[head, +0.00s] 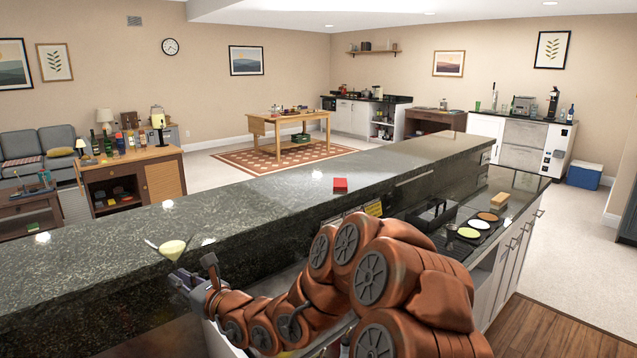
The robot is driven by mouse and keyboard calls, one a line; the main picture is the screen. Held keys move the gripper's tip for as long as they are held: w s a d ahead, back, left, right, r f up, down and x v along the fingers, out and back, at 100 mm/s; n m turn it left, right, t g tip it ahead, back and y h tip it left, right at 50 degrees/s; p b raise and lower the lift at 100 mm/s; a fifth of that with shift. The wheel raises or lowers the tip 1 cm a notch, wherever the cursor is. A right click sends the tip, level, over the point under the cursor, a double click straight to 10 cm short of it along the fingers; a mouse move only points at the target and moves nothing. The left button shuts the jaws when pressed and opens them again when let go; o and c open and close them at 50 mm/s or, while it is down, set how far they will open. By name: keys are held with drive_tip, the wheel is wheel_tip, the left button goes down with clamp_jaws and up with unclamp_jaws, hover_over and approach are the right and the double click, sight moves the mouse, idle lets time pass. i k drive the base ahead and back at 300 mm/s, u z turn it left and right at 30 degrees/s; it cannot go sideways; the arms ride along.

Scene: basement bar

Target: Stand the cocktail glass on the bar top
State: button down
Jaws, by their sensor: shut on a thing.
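The cocktail glass (173,249) shows at the left in the head view, a clear wide bowl with pale yellow in it. My gripper (187,277) is shut on it below the bowl. The bowl is roughly upright. The stem and foot are mostly hidden by the gripper, so I cannot tell whether the foot touches anything. The bar top (260,212) is dark speckled stone and runs from the lower left to the back right. The glass shows against its near part, close to the front edge.
A small red block (340,185) lies on the bar top to the right of the glass. A lower counter (455,247) with several coloured discs and a sponge-like block (500,200) lies on the near side. Much of the bar top is bare.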

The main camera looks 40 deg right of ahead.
sight(372, 175)
drive_tip(key=u, duration=2.6)
drive_tip(key=k, duration=2.8)
drive_tip(key=z, duration=2)
drive_tip(key=i, duration=0.7)
drive_tip(key=z, duration=0.05)
